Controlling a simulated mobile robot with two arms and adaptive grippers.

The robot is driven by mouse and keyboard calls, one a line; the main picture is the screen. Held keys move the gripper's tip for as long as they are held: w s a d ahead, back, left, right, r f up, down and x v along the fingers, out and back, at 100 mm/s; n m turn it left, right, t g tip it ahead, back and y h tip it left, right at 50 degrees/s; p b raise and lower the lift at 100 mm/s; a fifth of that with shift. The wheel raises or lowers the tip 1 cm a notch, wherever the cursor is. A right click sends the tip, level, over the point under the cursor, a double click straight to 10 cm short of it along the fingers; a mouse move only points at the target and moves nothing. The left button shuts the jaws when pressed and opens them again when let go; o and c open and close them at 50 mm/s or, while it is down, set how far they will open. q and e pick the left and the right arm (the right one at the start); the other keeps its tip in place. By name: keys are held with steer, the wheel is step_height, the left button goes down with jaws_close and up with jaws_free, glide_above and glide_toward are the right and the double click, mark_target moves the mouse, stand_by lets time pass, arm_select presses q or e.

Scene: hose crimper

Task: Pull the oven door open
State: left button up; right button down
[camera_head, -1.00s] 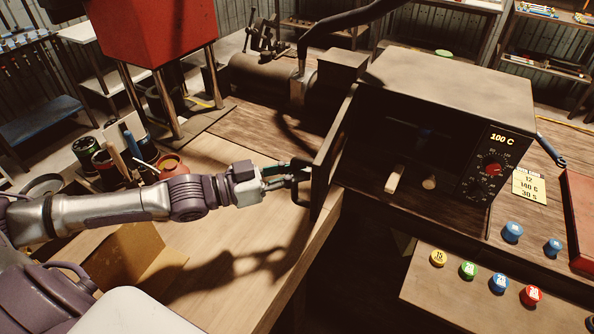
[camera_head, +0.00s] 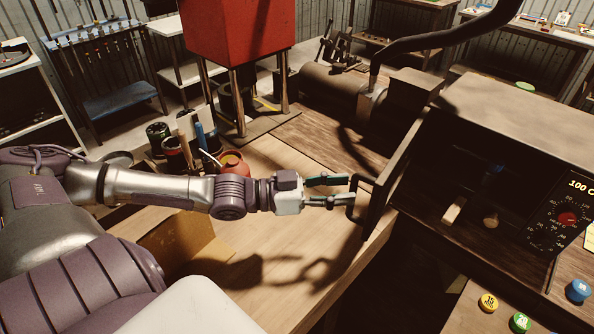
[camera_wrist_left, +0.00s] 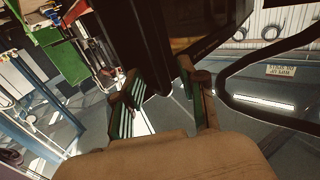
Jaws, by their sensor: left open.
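The oven (camera_head: 490,175) is a dark box at the right of the head view, with a dial panel reading 100 C. Its door (camera_head: 400,170) stands swung out at the left side of the opening, so the inside shows. A dark looped handle (camera_head: 354,192) is on the door's outer face. My left gripper (camera_head: 349,190) is open, its fingertips close at the handle; whether they touch it is unclear. In the left wrist view, the open fingers of my left gripper (camera_wrist_left: 165,92) are spread apart, with dark door parts ahead. My right gripper is out of view.
Two pale pieces (camera_head: 454,210) lie inside the oven. A red pot (camera_head: 233,163) and cups of tools stand on the bench behind my left arm. A red machine (camera_head: 238,35) on metal legs stands at the back. Coloured knobs (camera_head: 520,322) sit at the lower right.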

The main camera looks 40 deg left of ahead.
arm_select(q)
steer(key=v, duration=0.9)
stand_by(0.7)
steer(key=shift+d, duration=0.1)
